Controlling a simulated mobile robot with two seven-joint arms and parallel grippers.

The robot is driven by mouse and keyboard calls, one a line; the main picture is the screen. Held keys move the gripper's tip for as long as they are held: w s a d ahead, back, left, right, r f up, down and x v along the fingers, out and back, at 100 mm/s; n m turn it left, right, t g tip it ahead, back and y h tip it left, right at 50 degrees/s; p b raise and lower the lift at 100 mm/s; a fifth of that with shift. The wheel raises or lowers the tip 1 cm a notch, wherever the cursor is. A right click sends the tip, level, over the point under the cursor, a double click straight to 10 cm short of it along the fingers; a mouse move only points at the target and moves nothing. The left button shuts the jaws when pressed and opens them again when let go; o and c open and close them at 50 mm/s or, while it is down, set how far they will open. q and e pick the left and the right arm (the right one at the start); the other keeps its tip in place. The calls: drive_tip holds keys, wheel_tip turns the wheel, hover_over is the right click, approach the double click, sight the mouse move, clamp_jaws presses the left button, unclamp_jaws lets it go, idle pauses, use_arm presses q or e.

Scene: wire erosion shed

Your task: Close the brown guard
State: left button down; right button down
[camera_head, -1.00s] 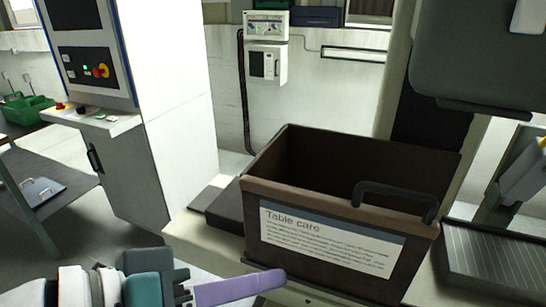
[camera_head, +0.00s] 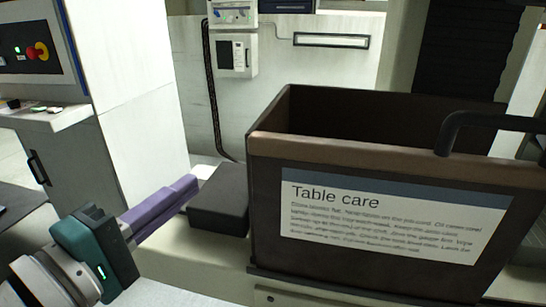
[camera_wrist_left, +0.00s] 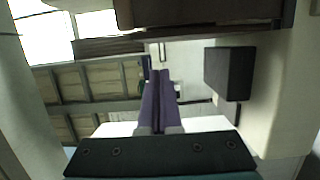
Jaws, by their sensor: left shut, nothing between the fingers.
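The brown guard (camera_head: 270,215) is an open-topped, box-like panel on the pale machine bed. Its front carries a "Table care" label (camera_head: 390,215), and a dark handle (camera_head: 490,122) rises at its top right. My left gripper (camera_head: 192,186) has purple fingers and is shut and empty. It is left of the guard, its tips beside a dark block (camera_head: 220,200); I cannot tell whether they touch. In the left wrist view the purple fingers (camera_wrist_left: 160,82) lie together, and a brown edge (camera_wrist_left: 210,12) crosses the top. My right gripper is not in view.
A white control cabinet (camera_head: 140,100) with a red button stands at the left. A wall box (camera_head: 237,55) and cable hang behind. The dark block also shows in the left wrist view (camera_wrist_left: 229,73).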

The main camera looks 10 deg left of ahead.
use_arm(q)
drive_tip(key=w+d, duration=0.1)
drive_tip(key=w+d+p, duration=0.1)
drive_tip(key=d, duration=0.1)
drive_tip(key=w+d, duration=0.1)
drive_tip(key=d, duration=0.1)
drive_tip(key=shift+w, duration=0.25)
drive_tip(key=shift+d, duration=0.15)
